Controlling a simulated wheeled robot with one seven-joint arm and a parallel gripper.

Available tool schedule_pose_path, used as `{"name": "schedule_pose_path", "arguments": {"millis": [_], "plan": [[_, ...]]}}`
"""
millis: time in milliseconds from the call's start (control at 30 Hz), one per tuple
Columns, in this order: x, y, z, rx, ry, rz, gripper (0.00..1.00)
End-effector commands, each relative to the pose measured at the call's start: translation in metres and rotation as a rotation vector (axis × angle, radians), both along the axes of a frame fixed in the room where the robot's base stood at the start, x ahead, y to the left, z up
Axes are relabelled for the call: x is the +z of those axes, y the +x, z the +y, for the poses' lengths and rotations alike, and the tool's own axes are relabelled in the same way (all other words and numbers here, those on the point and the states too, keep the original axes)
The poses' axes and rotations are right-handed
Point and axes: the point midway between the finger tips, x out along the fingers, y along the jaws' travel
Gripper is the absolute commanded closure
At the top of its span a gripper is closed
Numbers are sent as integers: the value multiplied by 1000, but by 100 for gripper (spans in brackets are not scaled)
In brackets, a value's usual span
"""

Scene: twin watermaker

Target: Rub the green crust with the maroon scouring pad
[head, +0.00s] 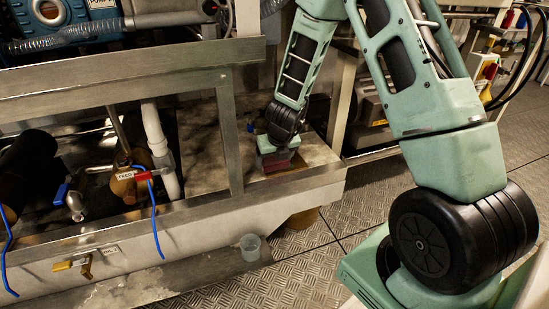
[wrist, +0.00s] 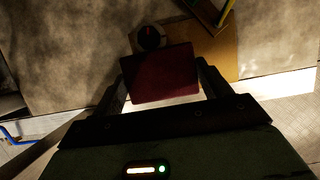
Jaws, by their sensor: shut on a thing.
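The maroon scouring pad (wrist: 165,75) is held between the two fingers of my gripper (wrist: 166,84), with one finger on each side of it. In the head view the pad (head: 278,163) shows as a dark red block under my gripper (head: 277,153), low over the grey surface inside the metal frame. I cannot tell whether the pad touches that surface. I cannot make out any green crust in either view; the pad and gripper hide part of the surface.
A metal rail and upright (head: 229,130) stand left of my arm. In the wrist view a round dark fitting (wrist: 150,37) and a tan board (wrist: 222,50) lie just beyond the pad. Blue hoses hang at the left.

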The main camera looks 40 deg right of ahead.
Motion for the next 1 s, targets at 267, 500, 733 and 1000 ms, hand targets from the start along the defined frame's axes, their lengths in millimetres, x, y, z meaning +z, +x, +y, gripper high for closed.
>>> {"name": "schedule_pose_path", "arguments": {"millis": [267,500,733,1000], "plan": [[-6,0,0,0,0,0,42],[-11,0,0,0,0,0,42],[-10,-1,-5,-1,0,0,42],[-9,-8,-27,-3,0,-1,42]]}}
